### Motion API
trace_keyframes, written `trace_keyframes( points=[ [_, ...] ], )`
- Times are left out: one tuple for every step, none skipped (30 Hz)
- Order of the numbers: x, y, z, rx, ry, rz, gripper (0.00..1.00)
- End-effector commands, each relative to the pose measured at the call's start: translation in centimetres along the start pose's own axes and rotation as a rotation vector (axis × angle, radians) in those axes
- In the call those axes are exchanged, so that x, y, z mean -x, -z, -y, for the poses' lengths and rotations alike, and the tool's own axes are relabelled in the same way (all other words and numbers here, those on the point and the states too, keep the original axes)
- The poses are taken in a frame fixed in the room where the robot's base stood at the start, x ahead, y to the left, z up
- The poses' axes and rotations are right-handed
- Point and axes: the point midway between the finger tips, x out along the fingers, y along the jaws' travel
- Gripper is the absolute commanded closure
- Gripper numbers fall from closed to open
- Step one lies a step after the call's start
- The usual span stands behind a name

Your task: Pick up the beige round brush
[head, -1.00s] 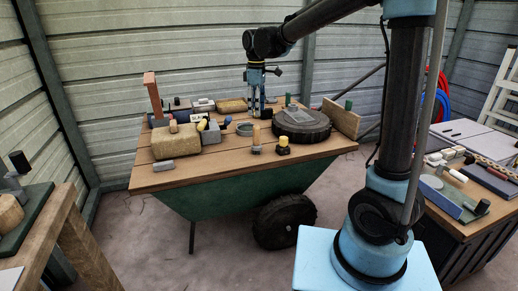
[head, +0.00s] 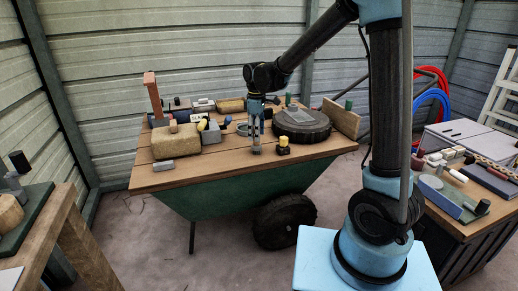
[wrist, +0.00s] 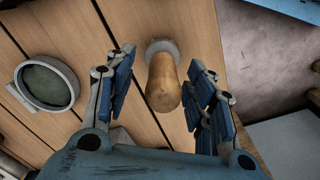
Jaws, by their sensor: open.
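The beige round brush (wrist: 164,82) stands on the plank top in the wrist view, a tan rounded handle with a pale round base. My gripper (wrist: 160,62) is open, its blue-padded fingers on the left and right of the handle, with visible gaps on both sides. In the head view, my gripper (head: 256,138) points down over the front middle of the barrow top and mostly hides the brush.
A black-and-yellow piece (head: 283,147) stands close to the right of my gripper, with a large dark round disc (head: 301,125) behind it. A round grey dish (wrist: 48,82) lies left of the brush. A tan block (head: 175,142) is farther left.

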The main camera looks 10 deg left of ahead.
Motion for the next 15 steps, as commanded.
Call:
trace_keyframes(
  points=[
    [-0.26, -0.01, 0.0, 0.0, 0.0, 0.0, 0.51],
    [-0.34, -0.02, 0.0, 0.0, 0.0, 0.0, 0.51],
    [-0.4, -0.02, 0.01, 0.0, 0.0, 0.0, 0.51],
    [-0.41, -0.02, 0.0, 0.0, 0.0, 0.0, 0.51],
    [-0.41, -0.02, 0.0, 0.0, 0.0, 0.0, 0.51],
    [-0.41, -0.03, 0.0, 0.0, 0.0, 0.0, 0.51],
    [-0.4, -0.03, 0.0, 0.0, 0.0, 0.0, 0.51],
    [-0.4, -0.03, 0.0, 0.0, 0.0, 0.0, 0.51],
    [-0.4, -0.03, 0.0, 0.0, 0.0, 0.0, 0.53],
    [-0.4, -0.03, 0.0, 0.0, 0.0, 0.0, 0.6],
    [-0.39, -0.03, -0.01, 0.0, 0.0, 0.0, 0.66],
    [-0.39, -0.03, 0.0, 0.0, 0.0, 0.0, 0.75],
    [-0.39, -0.04, -0.01, 0.0, 0.0, 0.0, 0.82],
    [-0.39, -0.04, -0.01, 0.0, 0.0, 0.0, 0.89],
    [-0.39, -0.04, -0.01, 0.0, 0.0, 0.0, 0.98]
  ],
)
